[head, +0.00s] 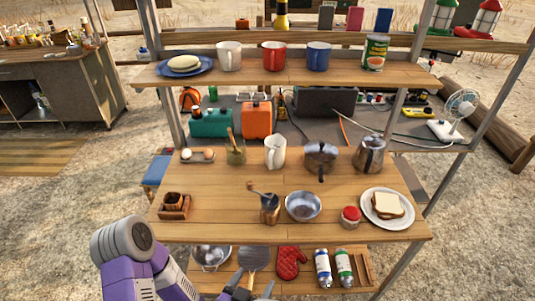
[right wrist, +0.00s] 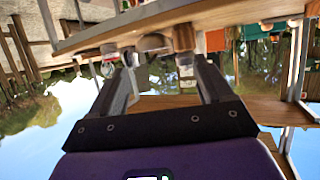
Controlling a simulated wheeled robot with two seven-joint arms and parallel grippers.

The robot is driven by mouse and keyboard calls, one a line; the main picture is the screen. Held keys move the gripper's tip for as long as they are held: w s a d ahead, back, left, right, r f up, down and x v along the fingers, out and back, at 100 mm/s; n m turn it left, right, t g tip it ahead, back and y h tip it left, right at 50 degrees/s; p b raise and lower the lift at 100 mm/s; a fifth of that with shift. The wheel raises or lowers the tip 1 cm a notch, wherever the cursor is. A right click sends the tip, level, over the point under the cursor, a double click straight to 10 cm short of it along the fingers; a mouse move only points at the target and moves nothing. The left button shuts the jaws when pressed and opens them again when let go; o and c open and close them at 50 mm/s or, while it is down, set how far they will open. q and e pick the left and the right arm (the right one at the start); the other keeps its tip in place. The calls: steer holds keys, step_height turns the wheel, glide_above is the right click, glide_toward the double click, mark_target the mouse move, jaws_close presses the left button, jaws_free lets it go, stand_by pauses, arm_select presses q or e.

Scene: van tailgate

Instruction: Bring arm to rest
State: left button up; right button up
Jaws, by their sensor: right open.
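My right gripper (head: 248,291) shows only in small part at the bottom edge of the head view, in front of the lower shelf. In the right wrist view the right gripper (right wrist: 166,72) has its two dark fingers spread apart, with nothing held between them. That view is upside down, with sky below and the shelf boards above. A purple arm link of mine with a grey round joint fills the lower left of the head view. My left gripper does not show.
The middle shelf (head: 340,228) holds a metal bowl (head: 303,206), a plate with bread (head: 387,208) and several pots. The upper shelf (head: 260,77) carries mugs. Sandy ground (head: 480,240) is open at right.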

steer(key=w+d+f+n+g+y, duration=0.1)
steer(key=w+d+f+g+y, duration=0.2)
steer(key=f, duration=0.4)
steer(key=w+d+f+g, duration=0.1)
steer(key=w+d+f, duration=0.25)
steer(key=f, duration=0.25)
steer(key=s+d+f+g+y, duration=0.6)
steer(key=s+d+f+g, duration=0.1)
steer(key=s+f, duration=0.4)
steer(key=shift+s+f+n+g+p, duration=0.35)
steer(key=shift+s+f+n+g, duration=0.05)
steer(key=shift+f+g, duration=0.1)
